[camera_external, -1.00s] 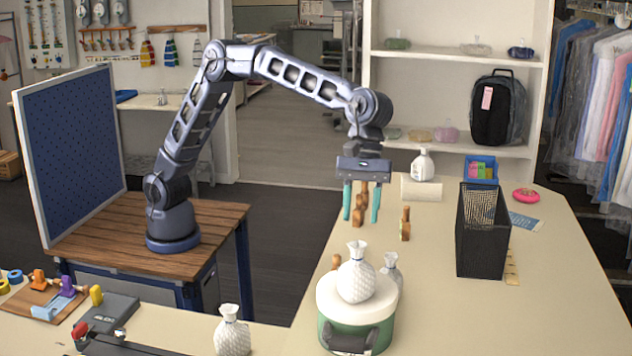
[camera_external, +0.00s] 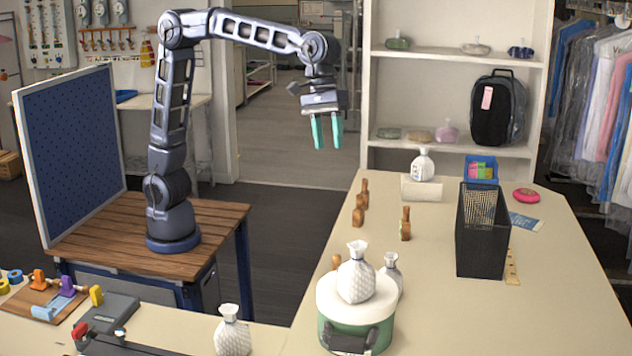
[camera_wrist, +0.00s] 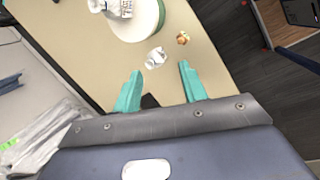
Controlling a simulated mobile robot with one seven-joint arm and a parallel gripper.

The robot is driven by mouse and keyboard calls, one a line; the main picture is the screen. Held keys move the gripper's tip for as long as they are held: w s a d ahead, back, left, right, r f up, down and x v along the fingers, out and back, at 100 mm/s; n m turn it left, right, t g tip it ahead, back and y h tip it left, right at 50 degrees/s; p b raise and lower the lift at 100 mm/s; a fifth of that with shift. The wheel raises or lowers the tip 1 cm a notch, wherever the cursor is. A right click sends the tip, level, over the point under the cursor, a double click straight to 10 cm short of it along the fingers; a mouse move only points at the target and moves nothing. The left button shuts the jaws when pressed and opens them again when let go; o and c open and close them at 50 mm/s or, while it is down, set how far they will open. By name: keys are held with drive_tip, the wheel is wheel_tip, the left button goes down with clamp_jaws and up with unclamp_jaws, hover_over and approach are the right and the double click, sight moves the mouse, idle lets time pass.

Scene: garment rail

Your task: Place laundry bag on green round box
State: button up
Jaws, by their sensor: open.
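A white quilted laundry bag (camera_external: 356,275) with a tied neck stands upright on the white lid of the green round box (camera_external: 386,328), near the table's front. In the wrist view the box (camera_wrist: 136,30) is at the top, with part of a white bag (camera_wrist: 116,8) on it, cut by the frame edge. My gripper (camera_external: 327,131) is open and empty, raised high and well apart from the bag and box. Its two teal fingers (camera_wrist: 160,67) stand apart in the wrist view.
Similar white bags stand behind the box (camera_external: 391,267), at the front left (camera_external: 232,333) and on a pale block (camera_external: 423,166) at the back. Wooden brushes (camera_external: 405,224) and a black mesh bin (camera_external: 482,240) stand on the table. The table's right front is clear.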

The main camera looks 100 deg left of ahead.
drive_tip(key=s+a+f+m+t+y, duration=0.1)
drive_tip(key=s+a+f+m, duration=0.3)
drive_tip(key=s+a, duration=0.9)
drive_tip(key=s+a+f+m+t+y, duration=0.1)
drive_tip(key=s+a+m, duration=0.4)
drive_tip(key=s+a, duration=0.7)
drive_tip(key=s+a+f+m, duration=0.3)
drive_tip(key=s+f, duration=0.4)
drive_tip(key=s, duration=0.5)
drive_tip(key=shift+f+m+t+y, duration=0.2)
drive_tip(key=shift+m+t+y, duration=0.1)
drive_tip(key=shift+t+y, duration=0.1)
